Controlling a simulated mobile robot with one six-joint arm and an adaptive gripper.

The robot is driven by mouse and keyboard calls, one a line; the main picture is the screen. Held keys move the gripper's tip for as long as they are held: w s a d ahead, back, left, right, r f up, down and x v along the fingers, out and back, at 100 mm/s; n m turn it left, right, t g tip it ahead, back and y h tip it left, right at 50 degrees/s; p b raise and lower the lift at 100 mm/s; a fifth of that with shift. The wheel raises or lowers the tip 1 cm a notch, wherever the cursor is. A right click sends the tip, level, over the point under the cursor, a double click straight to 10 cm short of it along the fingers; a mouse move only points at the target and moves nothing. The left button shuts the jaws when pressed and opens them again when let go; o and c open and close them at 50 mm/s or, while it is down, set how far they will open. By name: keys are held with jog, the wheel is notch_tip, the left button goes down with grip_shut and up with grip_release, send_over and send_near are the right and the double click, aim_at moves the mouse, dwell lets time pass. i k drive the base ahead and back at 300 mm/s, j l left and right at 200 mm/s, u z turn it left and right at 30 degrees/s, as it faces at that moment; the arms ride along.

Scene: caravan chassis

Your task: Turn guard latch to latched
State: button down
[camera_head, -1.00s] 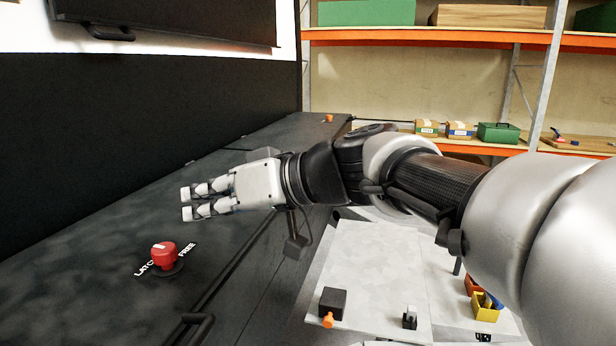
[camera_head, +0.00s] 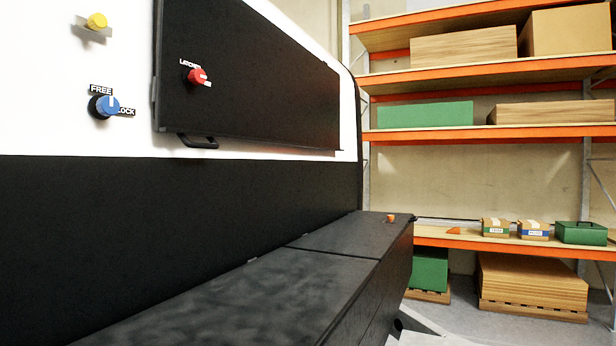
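A red knob (camera_head: 196,76) sits on the black upper panel on the white wall. A label reading "LATCHED" (camera_head: 190,64) is at its upper left, and a smaller, partly hidden label (camera_head: 207,84) is at its right. The knob's pale mark appears on its right side, toward that smaller label. I cannot tell from the picture whether this knob is the guard latch. My gripper and arm are not in view. The red knob on the low black top seen earlier is out of view.
A blue knob (camera_head: 107,106) with "FREE" and "LOCK" labels and a yellow knob (camera_head: 96,21) are on the white wall. A black handle (camera_head: 197,141) juts below the panel. A long black cabinet (camera_head: 270,290) runs along the wall. Orange shelves (camera_head: 480,133) stand right.

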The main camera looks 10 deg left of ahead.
aim_at(198, 76)
jog(key=u, duration=1.25)
